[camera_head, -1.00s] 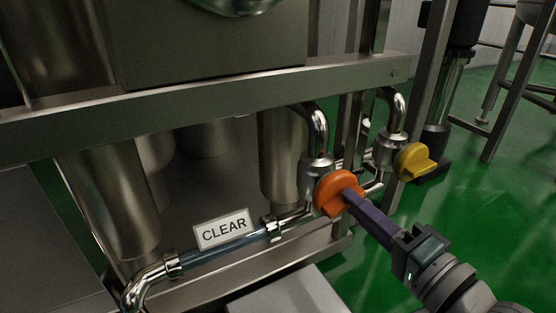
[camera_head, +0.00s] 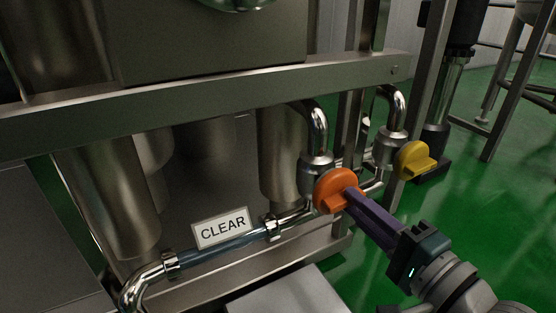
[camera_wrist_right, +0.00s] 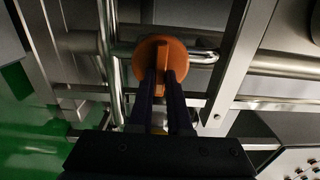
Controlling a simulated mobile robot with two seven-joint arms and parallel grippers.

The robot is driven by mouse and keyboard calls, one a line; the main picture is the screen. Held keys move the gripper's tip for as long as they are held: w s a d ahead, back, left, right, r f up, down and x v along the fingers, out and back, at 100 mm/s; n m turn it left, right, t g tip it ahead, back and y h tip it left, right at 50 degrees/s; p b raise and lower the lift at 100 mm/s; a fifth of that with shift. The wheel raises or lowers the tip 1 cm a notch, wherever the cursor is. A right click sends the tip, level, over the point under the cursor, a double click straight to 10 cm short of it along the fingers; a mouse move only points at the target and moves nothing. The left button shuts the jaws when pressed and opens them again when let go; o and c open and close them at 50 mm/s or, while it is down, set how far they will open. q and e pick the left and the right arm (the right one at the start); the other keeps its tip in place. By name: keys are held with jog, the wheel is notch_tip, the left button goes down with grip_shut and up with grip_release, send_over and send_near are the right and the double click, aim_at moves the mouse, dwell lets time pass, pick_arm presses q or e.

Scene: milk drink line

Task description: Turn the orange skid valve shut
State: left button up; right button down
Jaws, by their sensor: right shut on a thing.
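The orange skid valve (camera_head: 334,187) is a round orange knob with a raised grip bar, mounted on a steel pipe fitting low on the skid. It also shows in the right wrist view (camera_wrist_right: 161,50). My right gripper (camera_head: 352,197) reaches it from the lower right. Its two purple fingers are shut on the bar of the orange valve, one on each side in the right wrist view (camera_wrist_right: 161,84). The fingers hide part of the bar. My left gripper is not in view.
A yellow valve (camera_head: 414,160) sits close to the right on a second pipe. A "CLEAR" sign (camera_head: 222,228) stands above a clear pipe section (camera_head: 222,248). Steel frame beams (camera_head: 200,100) cross above the valves. Green floor (camera_head: 480,220) is open at the right.

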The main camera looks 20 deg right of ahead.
jog(key=c, duration=0.9)
grip_release()
jog(key=shift+o, duration=0.2)
jog(key=s+p, duration=0.3)
jog(key=s, duration=0.7)
jog(key=shift+d, duration=0.35)
jog(key=shift+r+p, duration=0.1)
jog(key=shift+p, duration=0.25)
